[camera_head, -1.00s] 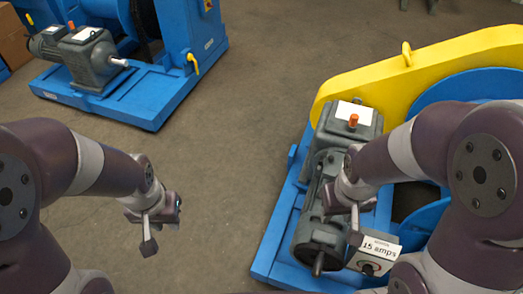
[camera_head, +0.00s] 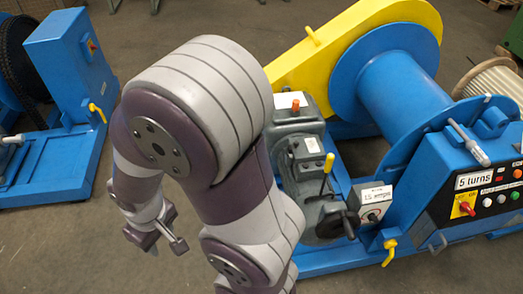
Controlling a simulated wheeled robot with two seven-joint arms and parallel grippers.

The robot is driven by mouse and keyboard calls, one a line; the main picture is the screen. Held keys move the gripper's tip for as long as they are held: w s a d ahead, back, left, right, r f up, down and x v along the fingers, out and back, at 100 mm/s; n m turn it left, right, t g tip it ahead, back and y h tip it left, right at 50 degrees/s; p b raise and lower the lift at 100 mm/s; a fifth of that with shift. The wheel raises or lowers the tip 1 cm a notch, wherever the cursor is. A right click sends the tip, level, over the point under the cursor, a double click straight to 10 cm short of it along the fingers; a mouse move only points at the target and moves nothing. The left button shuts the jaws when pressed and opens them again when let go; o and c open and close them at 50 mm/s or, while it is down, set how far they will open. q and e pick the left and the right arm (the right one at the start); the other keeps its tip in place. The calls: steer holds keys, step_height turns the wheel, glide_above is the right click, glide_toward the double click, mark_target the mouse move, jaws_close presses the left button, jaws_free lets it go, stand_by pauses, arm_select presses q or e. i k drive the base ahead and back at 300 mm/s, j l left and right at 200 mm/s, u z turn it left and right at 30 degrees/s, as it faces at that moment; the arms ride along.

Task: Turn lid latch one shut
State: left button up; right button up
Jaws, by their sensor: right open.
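The yellow chain guard (camera_head: 380,22) stands over the blue winch at the upper right, with a small yellow handle (camera_head: 313,36) on its edge. I cannot tell which part is lid latch one. A yellow lever (camera_head: 327,172) stands up from the grey gearbox housing (camera_head: 301,140). A yellow hook-shaped part (camera_head: 389,251) is on the blue base near the front. My right gripper (camera_head: 162,240) hangs open and empty over the floor, left of the gearbox and apart from the machine. My right arm hides part of the machine's left side. My left gripper is out of view.
A blue drum (camera_head: 405,85) and a control box marked "5 turns" (camera_head: 480,205) stand at right. A box labelled "15 amps" (camera_head: 372,205) sits beside a dark handwheel (camera_head: 338,222). Another blue machine (camera_head: 65,70) stands at left. Floor between the machines is clear.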

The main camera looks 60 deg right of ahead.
mark_target(289, 154)
steer(key=i+j+z, duration=0.1)
steer(key=i+z, duration=0.25)
steer(key=i, duration=0.15)
steer(key=i+j+z, duration=0.3)
steer(key=i, duration=0.2)
steer(key=i+j+z, duration=0.2)
steer(key=i+z, duration=0.3)
steer(key=z, duration=0.3)
steer(key=i+z, duration=0.2)
steer(key=z, duration=0.2)
steer(key=i+z, duration=0.2)
steer(key=z, duration=0.25)
steer(key=i+j+z, duration=0.1)
steer(key=z, duration=0.3)
steer(key=i+j+z, duration=0.15)
steer(key=z, duration=0.3)
steer(key=i+j+z, duration=0.15)
steer(key=z, duration=0.25)
steer(key=i+j+z, duration=0.1)
steer(key=z, duration=0.3)
steer(key=i+j+z, duration=0.2)
steer(key=z, duration=0.2)
steer(key=i+j+z, duration=0.25)
steer(key=z, duration=0.15)
steer(key=i+j+z, duration=0.1)
steer(key=z, duration=0.3)
steer(key=j, duration=0.1)
